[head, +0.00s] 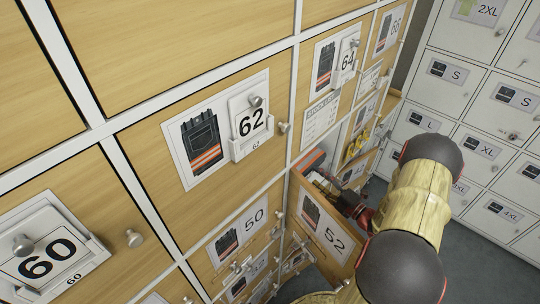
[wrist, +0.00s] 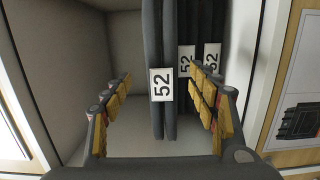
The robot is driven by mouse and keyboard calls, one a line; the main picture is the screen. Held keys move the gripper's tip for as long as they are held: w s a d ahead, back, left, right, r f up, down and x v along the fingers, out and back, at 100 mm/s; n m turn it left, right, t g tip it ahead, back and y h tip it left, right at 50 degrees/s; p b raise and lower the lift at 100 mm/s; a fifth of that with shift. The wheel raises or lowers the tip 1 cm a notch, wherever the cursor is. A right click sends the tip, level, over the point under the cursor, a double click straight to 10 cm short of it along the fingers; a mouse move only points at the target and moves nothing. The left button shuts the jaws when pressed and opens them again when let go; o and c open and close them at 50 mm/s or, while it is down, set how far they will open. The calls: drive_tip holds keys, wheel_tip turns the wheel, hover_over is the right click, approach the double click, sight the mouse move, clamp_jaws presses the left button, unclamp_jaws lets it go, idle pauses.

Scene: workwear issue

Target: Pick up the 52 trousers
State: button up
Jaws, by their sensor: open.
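The 52 trousers (wrist: 153,55) hang as dark upright folds inside an open compartment, with white 52 tags on them. The nearest tag (wrist: 162,84) lies between my fingers in the wrist view; two more 52 tags show to its right, partly behind the right finger. My gripper (wrist: 163,92) is open, one yellow-padded finger on each side of the nearest dark fold. I cannot tell whether the right finger touches the cloth. In the head view the door marked 52 (head: 323,228) stands open, and my arm hides most of the compartment.
Closed wooden doors marked 62 (head: 203,141), 50 (head: 238,234) and 60 (head: 47,255) have protruding knobs. White lockers (head: 466,125) stand on the right. The compartment's left side (wrist: 65,60) is empty in the wrist view. Grey floor (head: 480,262) is clear at lower right.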

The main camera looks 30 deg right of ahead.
sight(303, 168)
drive_tip(key=b+x, duration=0.1)
drive_tip(key=x, duration=0.3)
drive_tip(key=b+x, duration=0.1)
drive_tip(key=x, duration=0.1)
drive_tip(key=shift+w+a+f+b, duration=0.2)
drive_tip(key=shift+w+f+b, duration=0.05)
drive_tip(key=shift+w+b, duration=0.1)
drive_tip(key=shift+w+r, duration=0.15)
drive_tip(key=shift+w, duration=0.4)
drive_tip(key=c, duration=0.3)
clamp_jaws()
